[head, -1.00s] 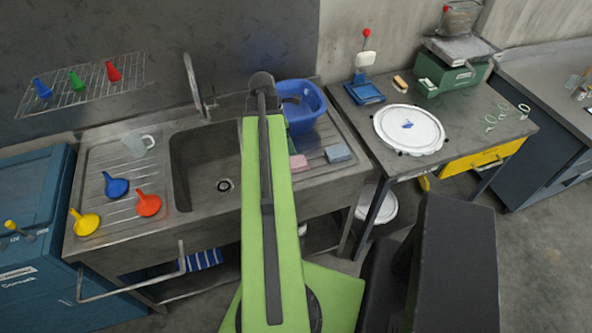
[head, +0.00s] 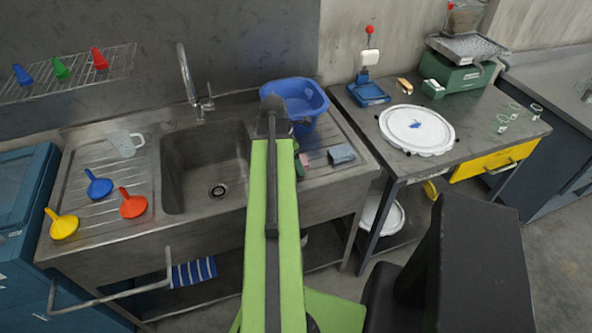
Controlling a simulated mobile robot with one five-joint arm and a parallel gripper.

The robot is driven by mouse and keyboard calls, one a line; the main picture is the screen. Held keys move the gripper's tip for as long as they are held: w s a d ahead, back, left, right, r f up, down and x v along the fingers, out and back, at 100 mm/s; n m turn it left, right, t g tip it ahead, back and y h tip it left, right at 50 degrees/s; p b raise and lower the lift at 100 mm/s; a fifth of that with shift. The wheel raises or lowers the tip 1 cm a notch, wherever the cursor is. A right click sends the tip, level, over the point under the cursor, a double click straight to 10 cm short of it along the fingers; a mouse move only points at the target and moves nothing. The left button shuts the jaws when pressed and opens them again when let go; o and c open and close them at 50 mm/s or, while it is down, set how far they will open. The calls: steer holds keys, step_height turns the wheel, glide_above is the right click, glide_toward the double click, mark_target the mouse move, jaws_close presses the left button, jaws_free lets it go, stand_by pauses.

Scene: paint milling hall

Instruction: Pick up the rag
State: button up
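My gripper (head: 273,104) is at the far end of my green arm, above the right part of the sink unit, in front of the blue basin. It is well to the right of and above the rag, apart from it. My arm hides most of the gripper, so its fingers do not show clearly.
Yellow (head: 63,224), blue (head: 98,184) and red (head: 132,204) funnels and a clear jug (head: 124,143) are on the left one. A workbench (head: 390,160) stands right.

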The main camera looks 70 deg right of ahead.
steer(key=shift+f, duration=0.1)
stand_by(0.5)
steer(key=c, duration=1.4)
steer(key=shift+c, duration=0.2)
step_height(320, 180, up, 11)
steer(key=p, duration=1)
steer(key=shift+f, duration=0.2)
